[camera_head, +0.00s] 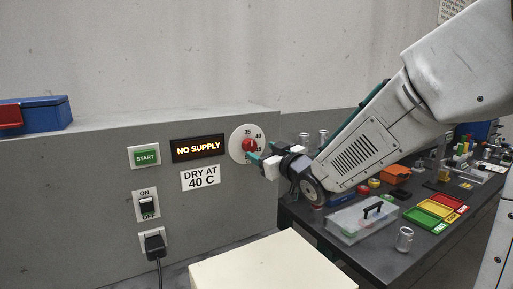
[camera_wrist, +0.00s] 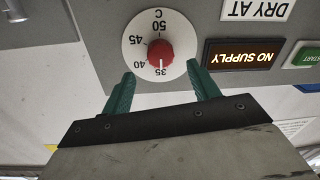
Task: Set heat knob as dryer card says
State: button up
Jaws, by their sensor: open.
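The dryer card (camera_head: 201,179) on the grey panel reads "DRY AT 40 C"; part of it shows upside down in the wrist view (camera_wrist: 254,9). The red heat knob (camera_head: 249,145) sits on a round white dial; in the wrist view the knob (camera_wrist: 146,52) shows a light pointer mark that appears to be at 35. The dial (camera_wrist: 178,27) carries 35, 40, 45 and 50. My gripper (camera_wrist: 160,70) is open and empty, its teal fingers apart at the dial's near edge, not closed on the knob. In the head view my gripper (camera_head: 262,153) is close to the dial, partly overlapping it.
Beside the dial are a display (camera_head: 199,148) reading "NO SUPPLY" and a green START button (camera_head: 145,158). Below are an ON/OFF switch (camera_head: 147,206) and a black plug (camera_head: 154,245). A dark table (camera_head: 378,262) with trays, a clear lidded box (camera_head: 362,220) and small parts lies right.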

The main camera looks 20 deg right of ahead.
aim_at(252, 146)
jog(key=x, duration=0.5)
jog(key=shift+w+a, duration=0.15)
jog(key=c, duration=1)
